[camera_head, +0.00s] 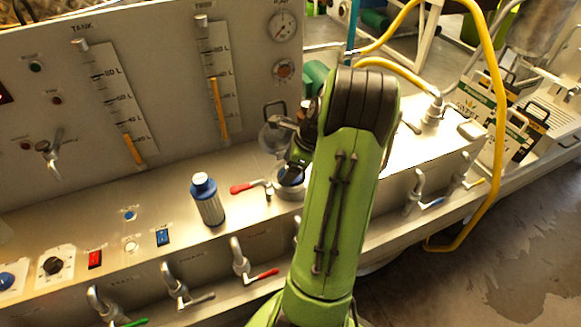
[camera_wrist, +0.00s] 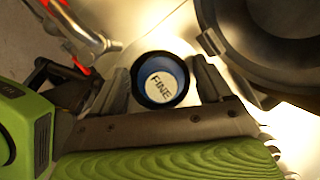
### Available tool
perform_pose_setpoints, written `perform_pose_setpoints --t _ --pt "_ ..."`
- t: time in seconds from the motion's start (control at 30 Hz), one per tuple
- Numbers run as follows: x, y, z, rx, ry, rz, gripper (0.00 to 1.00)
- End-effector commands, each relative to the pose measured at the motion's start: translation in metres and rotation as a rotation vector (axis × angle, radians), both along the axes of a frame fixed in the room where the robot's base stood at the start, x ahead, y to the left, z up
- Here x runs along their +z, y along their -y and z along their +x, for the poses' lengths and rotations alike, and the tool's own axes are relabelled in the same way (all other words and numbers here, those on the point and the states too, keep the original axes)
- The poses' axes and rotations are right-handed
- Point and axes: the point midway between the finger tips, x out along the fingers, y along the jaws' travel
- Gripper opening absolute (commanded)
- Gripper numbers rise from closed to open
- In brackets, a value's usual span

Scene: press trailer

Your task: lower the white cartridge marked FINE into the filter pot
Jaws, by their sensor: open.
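The cartridge marked FINE shows in the wrist view as a white round label (camera_wrist: 161,87) with a blue surround, inside a dark ring. It sits between the two fingers of my gripper (camera_wrist: 160,88), which are open, with a finger on either side. In the head view, a blue-dark top shows under my gripper (camera_head: 292,172), within a silvery round rim that looks like the filter pot (camera_head: 290,193). My wrist hides part of it. I cannot tell how deep the cartridge sits.
A grey bottle-like piece with a blue collar and white top (camera_head: 206,200) stands upright to the left. A red-handled valve (camera_head: 250,187) lies between it and the pot. A round handled part (camera_head: 275,137) stands behind. Several valves line the front edge.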

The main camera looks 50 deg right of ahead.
Motion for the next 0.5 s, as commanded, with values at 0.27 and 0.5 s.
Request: perform_pose_setpoints --t 0.27,0.5 --pt "0.031 -0.001 -0.034 -0.014 -0.035 0.036 0.99" --pt "0.101 0.008 -0.055 -0.008 -0.009 0.009 0.99"
